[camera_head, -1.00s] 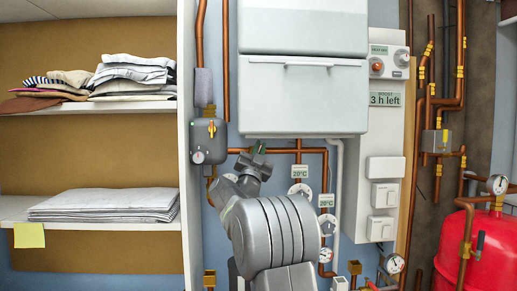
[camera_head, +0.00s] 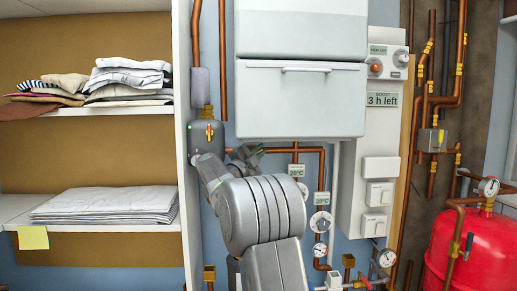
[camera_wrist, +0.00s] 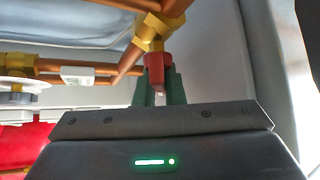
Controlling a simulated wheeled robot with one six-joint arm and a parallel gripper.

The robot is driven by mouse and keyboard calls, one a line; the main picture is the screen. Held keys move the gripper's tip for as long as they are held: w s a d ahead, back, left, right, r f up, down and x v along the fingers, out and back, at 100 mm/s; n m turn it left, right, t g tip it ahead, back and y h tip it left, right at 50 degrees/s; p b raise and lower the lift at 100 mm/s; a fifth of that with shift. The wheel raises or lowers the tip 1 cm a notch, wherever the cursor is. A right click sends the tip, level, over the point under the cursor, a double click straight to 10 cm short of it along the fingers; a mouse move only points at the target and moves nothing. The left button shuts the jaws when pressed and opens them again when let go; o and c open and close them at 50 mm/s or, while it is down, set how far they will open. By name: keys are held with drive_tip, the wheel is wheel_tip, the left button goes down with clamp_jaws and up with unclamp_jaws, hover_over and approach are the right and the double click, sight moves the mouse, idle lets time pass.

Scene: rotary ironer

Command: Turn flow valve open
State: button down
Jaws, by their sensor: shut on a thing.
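In the wrist view a brass valve (camera_wrist: 153,32) sits on a copper pipe, with a short red handle (camera_wrist: 157,64) pointing down toward me. My gripper (camera_wrist: 156,88) has its green fingers on both sides of the red handle and is shut on it. The red handle cannot be made out there. No label naming the valve is readable.
Dials (camera_head: 320,222) and copper pipes are to the right. The white cabinet (camera_head: 300,100) is above. Shelves with folded cloth (camera_head: 105,203) stand left; a red tank (camera_head: 468,250) stands right.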

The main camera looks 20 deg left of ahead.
idle(0.4)
drive_tip(key=c, duration=1.5)
unclamp_jaws()
drive_tip(key=b+v, duration=0.3)
drive_tip(key=v, duration=0.9)
